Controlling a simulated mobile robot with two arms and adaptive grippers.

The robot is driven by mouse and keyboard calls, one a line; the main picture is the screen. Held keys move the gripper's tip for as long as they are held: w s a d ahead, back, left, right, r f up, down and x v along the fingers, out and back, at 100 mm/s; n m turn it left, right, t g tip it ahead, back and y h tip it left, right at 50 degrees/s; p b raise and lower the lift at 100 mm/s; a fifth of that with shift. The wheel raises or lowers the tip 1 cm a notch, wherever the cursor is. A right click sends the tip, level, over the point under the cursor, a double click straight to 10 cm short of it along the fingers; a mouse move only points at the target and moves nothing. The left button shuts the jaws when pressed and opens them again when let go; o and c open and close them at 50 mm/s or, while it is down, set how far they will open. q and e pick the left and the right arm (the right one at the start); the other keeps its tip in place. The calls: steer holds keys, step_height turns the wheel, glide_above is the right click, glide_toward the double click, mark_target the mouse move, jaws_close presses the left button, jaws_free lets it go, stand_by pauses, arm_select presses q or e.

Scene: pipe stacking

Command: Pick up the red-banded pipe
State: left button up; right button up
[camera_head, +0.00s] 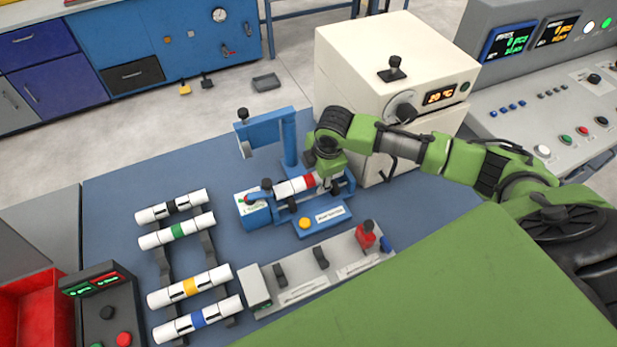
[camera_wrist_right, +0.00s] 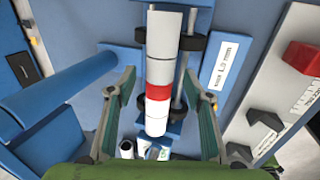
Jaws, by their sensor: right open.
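The red-banded pipe (camera_head: 292,187) is white with a red band and lies in a blue testing fixture (camera_head: 323,220) in the middle of the table. In the right wrist view the same pipe (camera_wrist_right: 158,92) runs up the picture's middle. My right gripper (camera_head: 327,174) is over the pipe's right end in the head view. In the wrist view its fingers (camera_wrist_right: 158,78) are open, one on each side of the pipe, with gaps between. My left gripper is not in view.
A rack at left holds pipes with black, green, yellow (camera_head: 190,287) and blue (camera_head: 203,318) bands. A grey fixture (camera_head: 316,285) with a red clamp is in front. A cream oven (camera_head: 360,75) stands behind my right arm. A red bin (camera_head: 33,305) is at lower left.

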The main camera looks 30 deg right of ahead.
steer(key=shift+w+f, duration=0.15)
steer(key=shift+f, duration=0.3)
steer(key=shift+c, duration=0.5)
steer(key=c, duration=1.1)
steer(key=shift+c, duration=0.2)
